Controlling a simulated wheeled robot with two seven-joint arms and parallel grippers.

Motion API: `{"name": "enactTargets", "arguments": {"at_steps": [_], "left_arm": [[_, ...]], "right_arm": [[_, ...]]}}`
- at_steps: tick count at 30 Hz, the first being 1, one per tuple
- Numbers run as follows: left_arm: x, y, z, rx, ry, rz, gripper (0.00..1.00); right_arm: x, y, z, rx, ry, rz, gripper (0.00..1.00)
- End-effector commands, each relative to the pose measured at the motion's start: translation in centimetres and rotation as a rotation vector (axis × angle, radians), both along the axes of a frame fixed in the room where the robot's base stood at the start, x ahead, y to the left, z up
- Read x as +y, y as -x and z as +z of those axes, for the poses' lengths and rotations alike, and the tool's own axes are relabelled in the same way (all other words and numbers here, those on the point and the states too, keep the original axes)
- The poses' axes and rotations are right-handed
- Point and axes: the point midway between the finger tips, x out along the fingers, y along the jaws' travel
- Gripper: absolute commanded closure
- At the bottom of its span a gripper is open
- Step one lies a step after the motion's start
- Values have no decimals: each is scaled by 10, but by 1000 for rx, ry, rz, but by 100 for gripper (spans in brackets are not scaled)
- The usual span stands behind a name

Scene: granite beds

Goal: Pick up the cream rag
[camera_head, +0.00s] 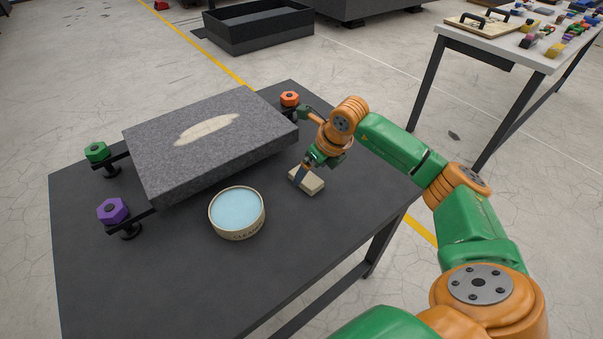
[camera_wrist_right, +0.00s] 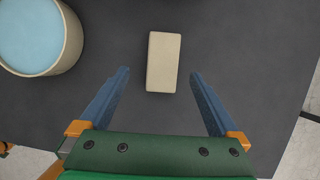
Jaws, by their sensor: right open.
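The cream rag (camera_head: 309,182) is a small folded block lying on the dark table, right of the round tub in the head view. In the right wrist view the rag (camera_wrist_right: 163,62) lies just beyond and between the lines of the fingers. My right gripper (camera_head: 301,177) is above the rag, partly hiding it in the head view. In the right wrist view the right gripper (camera_wrist_right: 158,88) is open, with one blue finger on each side and nothing between them but the rag's near end. My left gripper is not in view.
A round tub of light blue liquid (camera_head: 237,211) stands left of the rag; it also shows in the right wrist view (camera_wrist_right: 32,38). A grey granite slab (camera_head: 165,165) with a pale patch lies behind, on supports with coloured knobs. The front table surface is clear.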

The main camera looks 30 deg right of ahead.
Motion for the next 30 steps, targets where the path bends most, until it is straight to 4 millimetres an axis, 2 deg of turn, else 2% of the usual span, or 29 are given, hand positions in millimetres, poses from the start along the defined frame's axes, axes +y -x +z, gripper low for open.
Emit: {"name": "enactTargets", "arguments": {"at_steps": [3,6,13,14,23,24,30], "left_arm": [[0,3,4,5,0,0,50],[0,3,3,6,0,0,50],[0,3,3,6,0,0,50],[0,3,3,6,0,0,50],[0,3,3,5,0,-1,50],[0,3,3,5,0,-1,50],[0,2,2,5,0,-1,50]], "right_arm": [[-3,-9,-22,4,-3,-2,3],[-2,-15,-36,1,-2,0,3],[-2,-16,-39,-1,-1,1,3],[-2,-16,-39,-1,-1,1,8],[-2,-16,-39,-1,-1,1,89],[-2,-16,-39,-1,-1,1,91],[-2,-16,-38,-1,-1,1,92]]}}
